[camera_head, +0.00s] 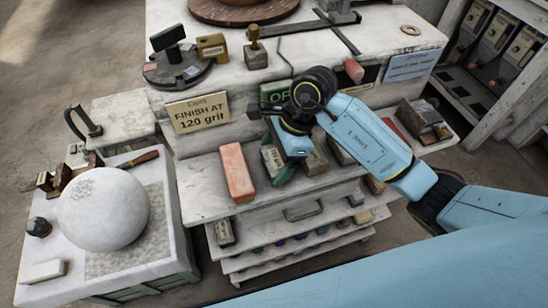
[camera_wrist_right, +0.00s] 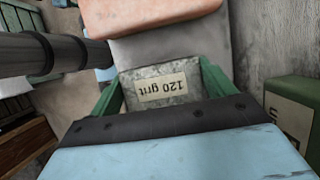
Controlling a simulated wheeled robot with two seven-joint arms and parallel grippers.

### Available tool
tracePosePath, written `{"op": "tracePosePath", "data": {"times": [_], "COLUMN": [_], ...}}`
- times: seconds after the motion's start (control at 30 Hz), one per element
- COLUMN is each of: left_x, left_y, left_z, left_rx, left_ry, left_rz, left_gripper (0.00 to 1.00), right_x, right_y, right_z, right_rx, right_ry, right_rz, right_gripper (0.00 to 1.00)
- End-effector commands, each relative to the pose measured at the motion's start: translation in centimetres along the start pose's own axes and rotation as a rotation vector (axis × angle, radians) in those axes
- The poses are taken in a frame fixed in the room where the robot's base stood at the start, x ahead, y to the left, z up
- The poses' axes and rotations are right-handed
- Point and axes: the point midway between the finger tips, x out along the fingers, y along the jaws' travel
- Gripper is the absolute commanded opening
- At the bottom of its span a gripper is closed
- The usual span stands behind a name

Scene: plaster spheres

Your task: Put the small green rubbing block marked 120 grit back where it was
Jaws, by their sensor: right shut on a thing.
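The rubbing block (camera_wrist_right: 160,90) is mottled grey in the right wrist view, with a pale label reading "120 grit" upside down. My right gripper (camera_wrist_right: 160,85) is shut on it, with a green finger on each side. In the head view the labelled block (camera_head: 272,160) shows at my right gripper (camera_head: 277,160), over the upper shelf (camera_head: 205,195) of the bench, just right of a long salmon-orange block (camera_head: 237,172). I cannot tell whether the held block touches the shelf. My left gripper is not in view.
More blocks (camera_head: 314,160) lie to the right along the shelf, partly behind my arm. A green block (camera_wrist_right: 295,110) stands close by in the wrist view. A sign (camera_head: 198,112) reads "FINISH AT 120 grit". A white sphere (camera_head: 103,208) rests on a stand at left.

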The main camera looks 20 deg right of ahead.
Motion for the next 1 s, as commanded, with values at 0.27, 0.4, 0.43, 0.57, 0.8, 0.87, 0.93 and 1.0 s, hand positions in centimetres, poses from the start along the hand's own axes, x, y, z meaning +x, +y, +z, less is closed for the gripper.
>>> {"op": "tracePosePath", "data": {"times": [0.27,0.4,0.43,0.57,0.8,0.87,0.93,1.0], "left_x": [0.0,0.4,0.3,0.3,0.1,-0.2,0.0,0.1], "left_y": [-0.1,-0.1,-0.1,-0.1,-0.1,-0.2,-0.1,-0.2], "left_z": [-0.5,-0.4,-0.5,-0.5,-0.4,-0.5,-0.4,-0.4], "left_rx": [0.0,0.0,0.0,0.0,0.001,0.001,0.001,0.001], "left_ry": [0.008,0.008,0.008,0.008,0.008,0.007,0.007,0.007], "left_rz": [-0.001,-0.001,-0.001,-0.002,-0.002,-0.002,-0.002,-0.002], "left_gripper": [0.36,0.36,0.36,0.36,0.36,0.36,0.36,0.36], "right_x": [0.5,0.9,0.8,0.8,0.7,0.4,-0.5,-1.7], "right_y": [-0.1,-0.1,0.0,0.0,0.0,0.0,-0.1,-0.1], "right_z": [-0.2,-0.4,-0.3,-0.3,-0.2,-0.1,-0.3,-0.3], "right_rx": [-0.002,-0.002,-0.001,-0.001,-0.001,-0.001,-0.002,-0.004], "right_ry": [-0.002,-0.001,-0.001,-0.001,-0.001,-0.002,0.002,0.002], "right_rz": [-0.003,-0.003,-0.001,-0.001,-0.001,0.0,-0.005,-0.007], "right_gripper": [0.52,0.52,0.86,1.0,1.0,1.0,1.0,1.0]}}
